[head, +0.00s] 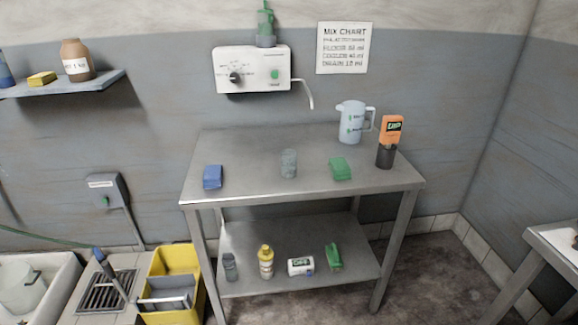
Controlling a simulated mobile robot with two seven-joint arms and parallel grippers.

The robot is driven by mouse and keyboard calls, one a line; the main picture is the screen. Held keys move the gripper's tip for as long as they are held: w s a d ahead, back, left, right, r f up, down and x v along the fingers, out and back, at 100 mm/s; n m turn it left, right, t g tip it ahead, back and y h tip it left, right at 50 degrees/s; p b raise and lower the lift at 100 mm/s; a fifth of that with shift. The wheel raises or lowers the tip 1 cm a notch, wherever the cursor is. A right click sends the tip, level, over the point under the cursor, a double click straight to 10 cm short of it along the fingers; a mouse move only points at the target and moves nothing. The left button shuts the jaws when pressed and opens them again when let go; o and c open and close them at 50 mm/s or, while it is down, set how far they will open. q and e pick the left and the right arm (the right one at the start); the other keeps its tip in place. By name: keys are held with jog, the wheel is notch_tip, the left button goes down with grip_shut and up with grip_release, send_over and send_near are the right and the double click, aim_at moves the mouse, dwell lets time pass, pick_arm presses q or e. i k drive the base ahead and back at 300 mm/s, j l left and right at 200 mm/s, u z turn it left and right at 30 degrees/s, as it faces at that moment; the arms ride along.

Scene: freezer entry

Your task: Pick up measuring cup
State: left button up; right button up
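A small clear grey cup (289,163), which looks like the measuring cup, stands upright on the top of the steel table (240,152), near its middle. It appears empty, but its markings are too small to read. Neither of my grippers is in view, and nothing touches the cup.
A blue sponge (213,177) lies left of the cup, a green one (340,169) to its right. An orange-and-black bottle (389,143) stands near the right edge. Several items stand on the lower shelf (300,238). A yellow bucket (172,262) is at the left.

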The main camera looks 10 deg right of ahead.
aim_at(289, 164)
jog(key=i, duration=0.6)
jog(key=i+l, duration=0.1)
jog(key=i, duration=0.5)
jog(key=u, duration=0.05)
